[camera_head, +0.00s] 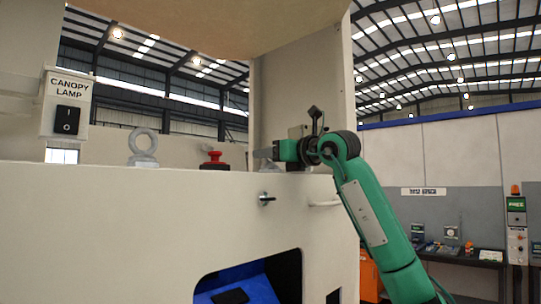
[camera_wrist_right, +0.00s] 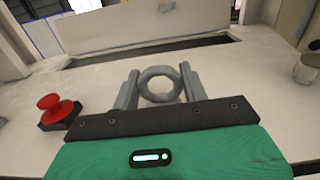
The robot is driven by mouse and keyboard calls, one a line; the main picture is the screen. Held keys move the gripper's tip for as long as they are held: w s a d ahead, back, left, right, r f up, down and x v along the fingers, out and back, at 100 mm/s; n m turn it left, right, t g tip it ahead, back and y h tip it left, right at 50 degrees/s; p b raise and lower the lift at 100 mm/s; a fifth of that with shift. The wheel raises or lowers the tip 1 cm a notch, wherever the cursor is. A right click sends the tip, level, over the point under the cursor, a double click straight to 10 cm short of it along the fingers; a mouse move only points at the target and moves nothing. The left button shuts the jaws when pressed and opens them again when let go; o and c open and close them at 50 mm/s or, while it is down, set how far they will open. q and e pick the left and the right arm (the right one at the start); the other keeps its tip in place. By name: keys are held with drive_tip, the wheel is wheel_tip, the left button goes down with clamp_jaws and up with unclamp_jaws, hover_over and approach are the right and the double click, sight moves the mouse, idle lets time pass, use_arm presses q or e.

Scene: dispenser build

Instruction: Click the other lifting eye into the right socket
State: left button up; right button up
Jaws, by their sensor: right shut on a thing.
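A grey lifting eye (camera_head: 143,159) stands upright on the left part of the cabinet's top. My right gripper (camera_head: 266,153) is over the right part of the top. In the right wrist view its two grey fingers (camera_wrist_right: 160,88) are shut on the other lifting eye (camera_wrist_right: 160,99), with the ring between them. In the head view a small grey piece of this eye's base (camera_head: 270,166) shows just under the fingers, at the level of the top. The right socket is hidden, so I cannot tell how the eye sits in it. My left gripper is out of view.
A red mushroom button (camera_head: 214,159) stands on the top between the two eyes; it also shows in the right wrist view (camera_wrist_right: 55,107). A canopy lamp switch box (camera_head: 68,104) is at the left. A pale post (camera_head: 290,85) rises behind the gripper. The cabinet front (camera_head: 130,230) has an opening.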

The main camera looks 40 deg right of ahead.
drive_tip(key=o, duration=1.6)
drive_tip(key=shift+s, duration=0.25)
drive_tip(key=shift+s+d+b, duration=0.15)
drive_tip(key=shift+s+b, duration=0.2)
drive_tip(key=shift+s, duration=1.05)
drive_tip(key=shift+s+d+b, duration=0.15)
drive_tip(key=shift+s+b, duration=0.15)
drive_tip(key=shift+s, duration=1.1)
